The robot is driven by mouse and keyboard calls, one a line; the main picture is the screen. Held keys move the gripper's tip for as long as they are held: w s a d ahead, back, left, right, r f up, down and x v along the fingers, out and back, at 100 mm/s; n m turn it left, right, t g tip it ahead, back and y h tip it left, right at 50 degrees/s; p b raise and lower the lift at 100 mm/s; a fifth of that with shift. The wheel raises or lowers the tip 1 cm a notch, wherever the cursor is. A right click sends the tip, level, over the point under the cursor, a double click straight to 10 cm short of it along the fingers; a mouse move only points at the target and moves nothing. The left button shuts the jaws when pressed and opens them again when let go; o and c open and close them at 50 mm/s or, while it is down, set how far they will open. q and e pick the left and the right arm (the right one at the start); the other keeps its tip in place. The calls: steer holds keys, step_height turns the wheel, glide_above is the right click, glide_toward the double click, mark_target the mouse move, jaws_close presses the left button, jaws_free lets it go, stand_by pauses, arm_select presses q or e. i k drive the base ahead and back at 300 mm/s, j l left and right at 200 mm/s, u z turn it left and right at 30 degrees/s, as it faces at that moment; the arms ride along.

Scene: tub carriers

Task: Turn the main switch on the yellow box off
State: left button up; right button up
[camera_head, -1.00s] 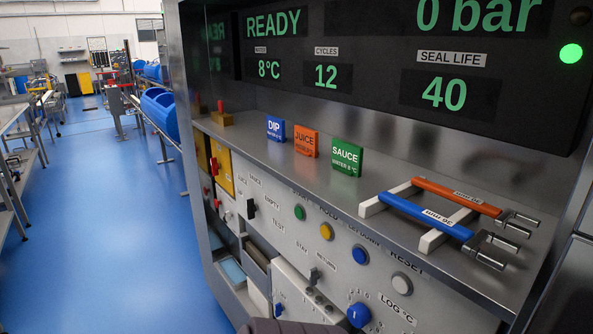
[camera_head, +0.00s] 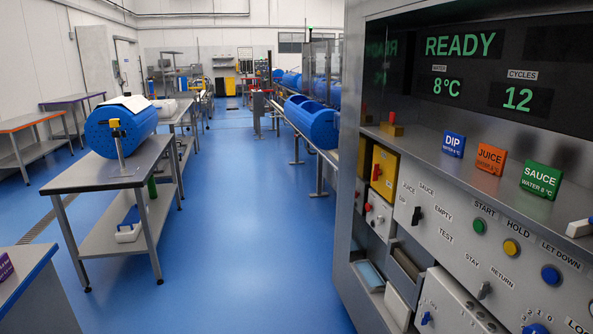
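The yellow box (camera_head: 387,183) is set in the front left part of the machine, below its steel shelf. The red main switch (camera_head: 377,172) sits on the box's face. It is small in the picture, and I cannot tell its exact position. Neither of my grippers is in view.
The machine's control panel (camera_head: 450,240) with knobs and buttons is right of the box. Blue, orange and green tiles stand on its shelf (camera_head: 420,145). A steel table (camera_head: 110,178) with a blue tub (camera_head: 120,130) stands left. The blue floor (camera_head: 250,250) between is clear.

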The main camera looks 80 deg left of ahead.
mark_target(377, 172)
steer(key=u, duration=2.1)
